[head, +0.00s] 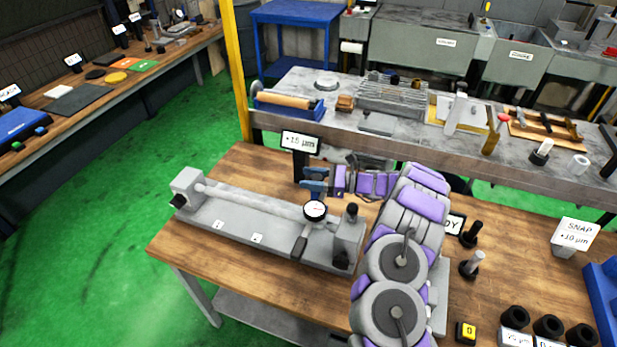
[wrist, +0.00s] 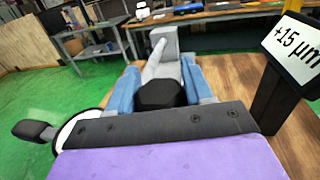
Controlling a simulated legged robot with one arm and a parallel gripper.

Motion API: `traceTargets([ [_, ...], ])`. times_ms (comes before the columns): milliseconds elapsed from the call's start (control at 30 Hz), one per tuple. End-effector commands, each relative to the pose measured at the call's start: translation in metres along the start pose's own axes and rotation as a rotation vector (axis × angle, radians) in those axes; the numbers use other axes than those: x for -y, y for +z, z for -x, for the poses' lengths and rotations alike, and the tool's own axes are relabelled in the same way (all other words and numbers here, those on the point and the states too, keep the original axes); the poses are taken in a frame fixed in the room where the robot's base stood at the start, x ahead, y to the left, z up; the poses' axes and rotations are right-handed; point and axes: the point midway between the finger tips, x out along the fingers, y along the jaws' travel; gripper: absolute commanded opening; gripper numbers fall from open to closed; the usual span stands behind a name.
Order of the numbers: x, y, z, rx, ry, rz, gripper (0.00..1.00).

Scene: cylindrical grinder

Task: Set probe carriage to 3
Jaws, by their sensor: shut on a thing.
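The bench gauge (head: 240,222) lies along the wooden table, with a grey shaft (head: 265,203) between its end blocks. A round dial (head: 315,210) stands over the shaft near the right end block, with a black-handled piece (head: 299,247) in front. The dial also shows at left in the wrist view (wrist: 76,130). Two small white number tags (head: 218,225) sit on the base left of the dial. My gripper (head: 314,182) is behind the dial in the head view. In the wrist view its blue fingers flank a black knob (wrist: 160,95) and are shut on it.
A display (head: 300,142) behind the gauge seems to read +15 µm, the decimal unclear. It stands close to my gripper. My arm covers the table right of the gauge. Posts (head: 471,265), black rings (head: 548,325) and a SNAP block (head: 573,237) stand at right.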

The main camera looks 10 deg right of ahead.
Motion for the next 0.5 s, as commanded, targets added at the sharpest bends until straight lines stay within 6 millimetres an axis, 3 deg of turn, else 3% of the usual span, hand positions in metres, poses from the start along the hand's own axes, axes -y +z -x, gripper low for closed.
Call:
traceTargets([
  [33, 0.0031, 0.0003, 0.0027, -0.001, -0.011, 0.003, 0.0],
  [67, 0.0034, 0.0003, 0.0027, -0.001, -0.012, 0.003, 0.52],
  [267, 0.0028, 0.0006, 0.0021, -0.001, -0.01, 0.003, 0.71],
  [500, 0.0021, 0.0009, 0.0022, -0.001, -0.009, 0.003, 0.71],
])
